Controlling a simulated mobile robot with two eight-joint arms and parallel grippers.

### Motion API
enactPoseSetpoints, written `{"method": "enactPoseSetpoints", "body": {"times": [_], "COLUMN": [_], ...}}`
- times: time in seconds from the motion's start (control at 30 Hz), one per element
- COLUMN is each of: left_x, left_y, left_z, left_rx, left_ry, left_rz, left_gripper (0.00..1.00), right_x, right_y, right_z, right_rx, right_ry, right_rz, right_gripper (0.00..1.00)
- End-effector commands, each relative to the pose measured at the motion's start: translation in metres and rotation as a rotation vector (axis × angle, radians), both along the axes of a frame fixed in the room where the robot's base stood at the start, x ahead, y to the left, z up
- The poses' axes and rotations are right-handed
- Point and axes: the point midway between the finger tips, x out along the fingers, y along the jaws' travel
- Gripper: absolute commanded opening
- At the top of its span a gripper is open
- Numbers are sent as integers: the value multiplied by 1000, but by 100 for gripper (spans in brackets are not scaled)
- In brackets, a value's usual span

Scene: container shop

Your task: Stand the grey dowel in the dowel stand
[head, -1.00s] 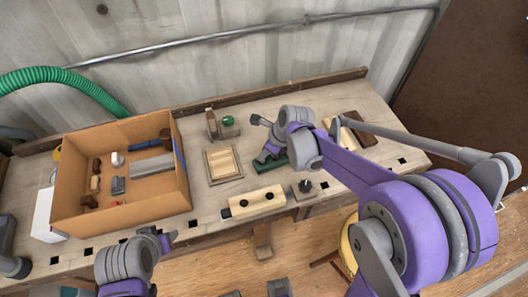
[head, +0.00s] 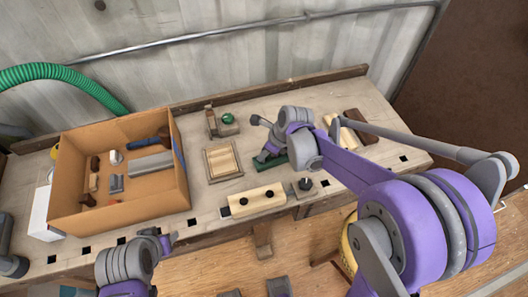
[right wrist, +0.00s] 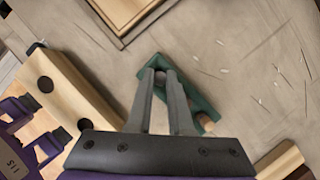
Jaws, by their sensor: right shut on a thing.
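The green dowel stand (right wrist: 203,98) lies on the bench under my right gripper; it also shows in the head view (head: 272,164). A light wooden peg end (right wrist: 207,122) shows at its near end. My right gripper (right wrist: 161,76) is shut on the grey dowel (right wrist: 160,75), of which only a small grey end shows between the fingertips. The gripper is over the far end of the stand. I cannot tell whether the dowel is in a hole. In the head view the right gripper (head: 263,156) hides part of the stand. My left gripper (head: 166,241) is at the bench's front edge, its jaws unclear.
A cardboard box (head: 180,185) with several items stands at the left. A pale wooden block (head: 257,201) with dark round spots lies in front of the stand, and a wooden tray (head: 222,161) left of it. Wooden pieces (head: 361,127) lie to the right.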

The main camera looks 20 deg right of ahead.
Motion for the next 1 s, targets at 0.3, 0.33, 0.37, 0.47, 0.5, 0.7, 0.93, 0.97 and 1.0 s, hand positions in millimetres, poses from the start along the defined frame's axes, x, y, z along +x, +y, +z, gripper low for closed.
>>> {"method": "enactPoseSetpoints", "body": {"times": [0.3,0.33,0.37,0.47,0.5,0.7,0.93,0.97,1.0], "left_x": [-1,-1,-1,-1,-1,-1,0,0,0], "left_y": [0,0,0,0,0,0,0,0,0], "left_z": [-2,-2,-2,-2,-2,-2,-2,-1,0], "left_rx": [0,0,0,0,0,0,0,0,0], "left_ry": [1,1,1,1,1,1,1,1,0], "left_rz": [0,0,0,0,0,0,0,0,0], "left_gripper": [50,50,50,50,50,50,50,50,50], "right_x": [0,0,0,0,0,0,0,0,0], "right_y": [0,0,0,0,0,0,0,0,0], "right_z": [-2,-2,-2,-2,-2,-2,-2,-1,0], "right_rx": [0,0,0,0,0,0,0,0,0], "right_ry": [0,0,0,0,0,0,0,0,0], "right_rz": [0,0,0,0,0,0,0,0,0], "right_gripper": [0,0,0,26,33,54,54,54,54]}}
